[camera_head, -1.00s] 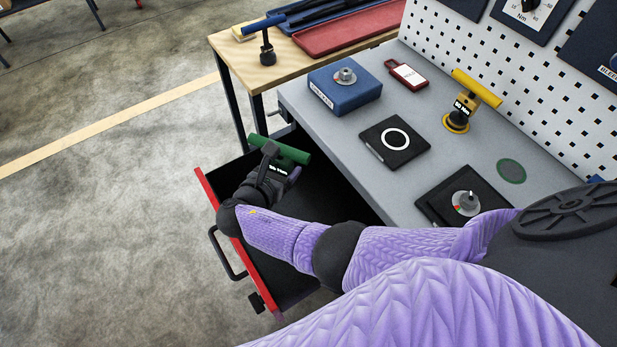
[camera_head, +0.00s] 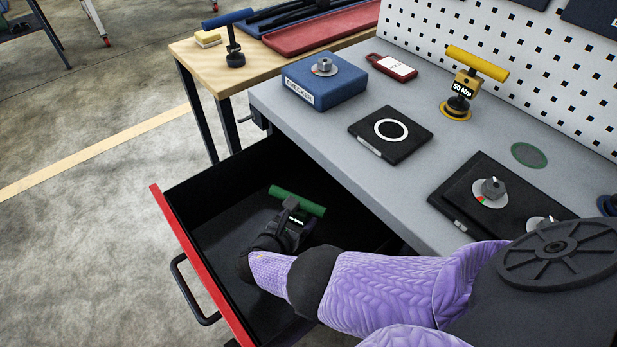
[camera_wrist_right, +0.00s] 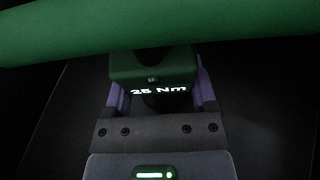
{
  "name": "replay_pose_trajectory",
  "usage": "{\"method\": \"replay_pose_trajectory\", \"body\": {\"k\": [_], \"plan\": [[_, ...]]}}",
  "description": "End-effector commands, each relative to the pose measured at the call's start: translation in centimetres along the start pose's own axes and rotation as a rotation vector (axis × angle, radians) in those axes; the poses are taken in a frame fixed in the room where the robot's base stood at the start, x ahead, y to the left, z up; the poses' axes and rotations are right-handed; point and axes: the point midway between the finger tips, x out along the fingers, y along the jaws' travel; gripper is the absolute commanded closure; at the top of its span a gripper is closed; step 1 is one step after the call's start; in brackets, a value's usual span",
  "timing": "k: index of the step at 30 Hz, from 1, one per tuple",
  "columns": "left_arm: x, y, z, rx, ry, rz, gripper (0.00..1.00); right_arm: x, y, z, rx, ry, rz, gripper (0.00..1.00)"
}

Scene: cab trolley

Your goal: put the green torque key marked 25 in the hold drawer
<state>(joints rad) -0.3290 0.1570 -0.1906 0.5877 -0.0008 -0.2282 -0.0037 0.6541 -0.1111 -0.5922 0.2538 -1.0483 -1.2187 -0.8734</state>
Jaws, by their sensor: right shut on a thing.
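The green torque key (camera_head: 298,201) is inside the open drawer (camera_head: 205,268), which has a red front and a black interior. My right gripper (camera_head: 290,222) is shut on the key, with its green handle crosswise above the fingers. In the right wrist view the key (camera_wrist_right: 152,66) reads "25 Nm" and sits between the two fingers (camera_wrist_right: 155,95). The key's lower end is hidden, so I cannot tell whether it touches the drawer floor. My left gripper is not in view.
On the grey bench (camera_head: 300,125) stand a yellow 50 Nm key (camera_head: 466,85), a blue checker block (camera_head: 324,80), a black pad with a white ring (camera_head: 390,134) and a red tag (camera_head: 391,66). A blue key (camera_head: 231,45) stands on the wooden table (camera_head: 190,60).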

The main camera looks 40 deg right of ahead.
Motion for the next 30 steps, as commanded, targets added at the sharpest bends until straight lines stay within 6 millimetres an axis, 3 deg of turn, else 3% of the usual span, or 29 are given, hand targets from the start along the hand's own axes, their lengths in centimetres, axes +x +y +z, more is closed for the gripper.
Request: {"method": "replay_pose_trajectory", "body": {"k": [7,11,12,22,23,26,30], "plan": [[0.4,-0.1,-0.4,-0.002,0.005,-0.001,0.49,2.6,0.0,1.2,0.0,-0.003,-0.001,1.0],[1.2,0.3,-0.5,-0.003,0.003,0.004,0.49,5.3,0.0,2.2,0.0,-0.003,-0.002,1.0],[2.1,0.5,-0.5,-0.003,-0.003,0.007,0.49,5.7,0.0,1.1,-0.004,0.001,-0.001,1.0],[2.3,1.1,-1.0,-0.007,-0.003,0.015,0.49,5.7,0.0,0.9,-0.001,0.0,0.001,1.0],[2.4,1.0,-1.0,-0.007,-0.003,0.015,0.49,5.7,0.0,0.8,-0.001,0.001,0.001,0.25],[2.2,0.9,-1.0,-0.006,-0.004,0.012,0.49,5.6,0.0,0.9,-0.001,0.001,0.001,0.03],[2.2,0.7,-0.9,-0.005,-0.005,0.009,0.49,5.6,0.0,0.9,-0.001,0.001,0.001,0.0]]}}
